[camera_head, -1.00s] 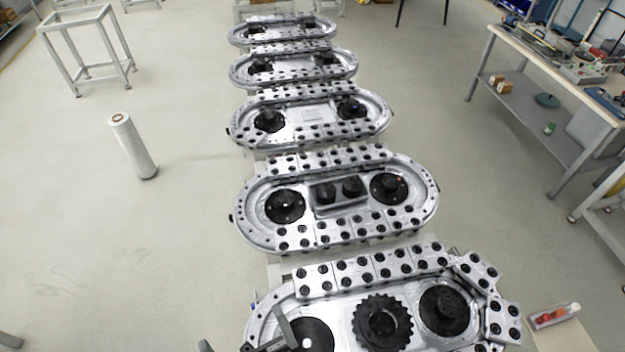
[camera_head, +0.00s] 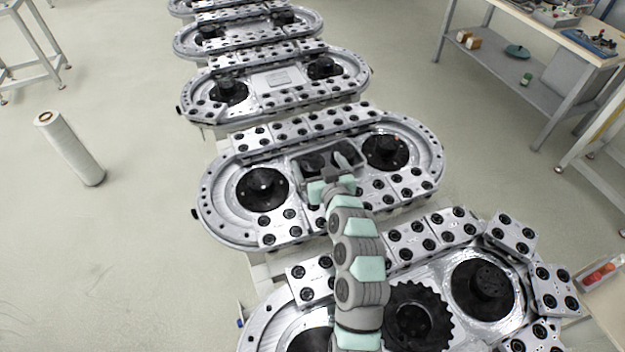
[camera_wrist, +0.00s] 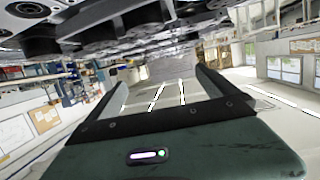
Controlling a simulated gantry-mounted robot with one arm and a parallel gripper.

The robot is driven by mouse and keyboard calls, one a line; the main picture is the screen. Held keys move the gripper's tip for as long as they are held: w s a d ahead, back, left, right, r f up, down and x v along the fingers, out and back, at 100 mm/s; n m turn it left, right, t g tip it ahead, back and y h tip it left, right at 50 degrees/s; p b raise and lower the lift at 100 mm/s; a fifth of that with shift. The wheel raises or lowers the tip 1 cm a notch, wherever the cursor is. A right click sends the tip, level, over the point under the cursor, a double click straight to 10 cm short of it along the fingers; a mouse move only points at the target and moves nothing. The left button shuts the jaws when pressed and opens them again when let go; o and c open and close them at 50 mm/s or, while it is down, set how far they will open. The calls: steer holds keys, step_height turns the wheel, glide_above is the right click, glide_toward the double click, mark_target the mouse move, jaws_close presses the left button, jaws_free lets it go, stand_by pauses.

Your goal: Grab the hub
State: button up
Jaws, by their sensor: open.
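Two black round hubs sit in a small grey tray (camera_head: 361,163) at the middle of the second ring track from the front. In the head view the left hub (camera_head: 314,161) and the right hub (camera_head: 344,157) are partly covered by my gripper (camera_head: 325,167). My gripper is at the tray's near side, with its fingers apart and over or beside the hubs; I cannot tell if they touch. In the wrist view my gripper (camera_wrist: 163,80) is open, with nothing visible between its fingers. Dark parts fill the top of that tilted view; I cannot tell which are hubs.
A black disc (camera_head: 262,188) and another black disc (camera_head: 386,151) flank the tray. Carriage plates (camera_head: 345,122) line the track's far side. The nearest track holds a black gear (camera_head: 412,318). A workbench (camera_head: 560,40) stands at the right; the floor at left is mostly clear.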

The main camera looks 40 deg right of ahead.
steer(key=n+g+y+b, duration=0.1)
steer(key=g+y+b, duration=0.1)
glide_toward(312, 162)
steer(key=shift+w+d+f, duration=0.5)
steer(key=shift+w+d, duration=0.1)
steer(key=shift+w, duration=0.25)
steer(key=shift+x, duration=2.85)
steer(key=shift+a+f, duration=0.1)
steer(key=shift+a, duration=0.1)
steer(key=shift+c, duration=0.2)
jaws_close()
